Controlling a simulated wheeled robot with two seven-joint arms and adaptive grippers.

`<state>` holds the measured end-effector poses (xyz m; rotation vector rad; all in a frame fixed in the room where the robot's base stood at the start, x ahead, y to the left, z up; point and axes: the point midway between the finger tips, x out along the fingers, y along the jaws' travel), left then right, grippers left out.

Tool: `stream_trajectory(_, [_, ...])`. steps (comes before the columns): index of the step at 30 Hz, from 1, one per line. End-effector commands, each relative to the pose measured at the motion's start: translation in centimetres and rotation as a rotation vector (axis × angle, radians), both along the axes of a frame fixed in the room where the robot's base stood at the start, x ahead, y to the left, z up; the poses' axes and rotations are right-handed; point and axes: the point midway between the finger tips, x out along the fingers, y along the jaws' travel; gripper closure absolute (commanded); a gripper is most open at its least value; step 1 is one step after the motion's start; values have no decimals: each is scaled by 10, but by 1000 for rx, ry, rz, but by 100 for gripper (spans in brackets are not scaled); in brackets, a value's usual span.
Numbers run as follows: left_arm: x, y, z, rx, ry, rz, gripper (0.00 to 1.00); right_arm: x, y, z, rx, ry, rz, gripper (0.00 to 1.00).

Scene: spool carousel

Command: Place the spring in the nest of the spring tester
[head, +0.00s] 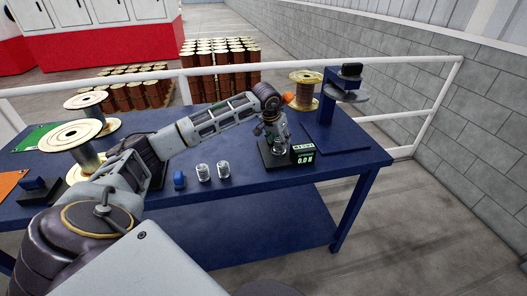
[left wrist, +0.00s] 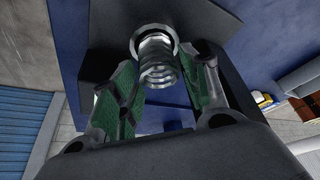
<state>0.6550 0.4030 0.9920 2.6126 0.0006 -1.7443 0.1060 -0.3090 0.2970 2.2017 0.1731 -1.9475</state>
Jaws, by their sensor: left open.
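The spring tester (head: 274,160) stands on the blue table, with a dark base and a green display that appears to read 0.0 N. A metal coil spring (left wrist: 158,66) shows in the left wrist view, with its far end in the pale round nest (left wrist: 141,33) of the tester. My left gripper (head: 278,138) points down over the tester. It is open, with its green-padded fingers (left wrist: 158,88) on both sides of the spring and gaps to it. In the head view the gripper partly hides the spring and nest. My right gripper is not in view.
Two more springs (head: 203,172) (head: 223,170) and a small blue object (head: 180,179) stand left of the tester on the table (head: 240,197). A copper spool (head: 305,91) and a blue stand (head: 328,100) are behind it. Large spools (head: 75,134) stand at the left.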

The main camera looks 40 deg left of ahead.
Motion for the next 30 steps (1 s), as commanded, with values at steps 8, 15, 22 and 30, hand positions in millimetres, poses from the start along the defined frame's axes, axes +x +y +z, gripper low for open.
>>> stream_trajectory(8, [-19,1,4,2,1,0,55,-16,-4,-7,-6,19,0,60])
stream_trajectory(15, [-38,1,4,2,0,0,55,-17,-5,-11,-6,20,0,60])
stream_trajectory(22, [-56,1,3,3,2,-1,55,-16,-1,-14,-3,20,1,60])
stream_trajectory(30, [-76,0,3,3,1,-1,55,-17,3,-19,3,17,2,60])
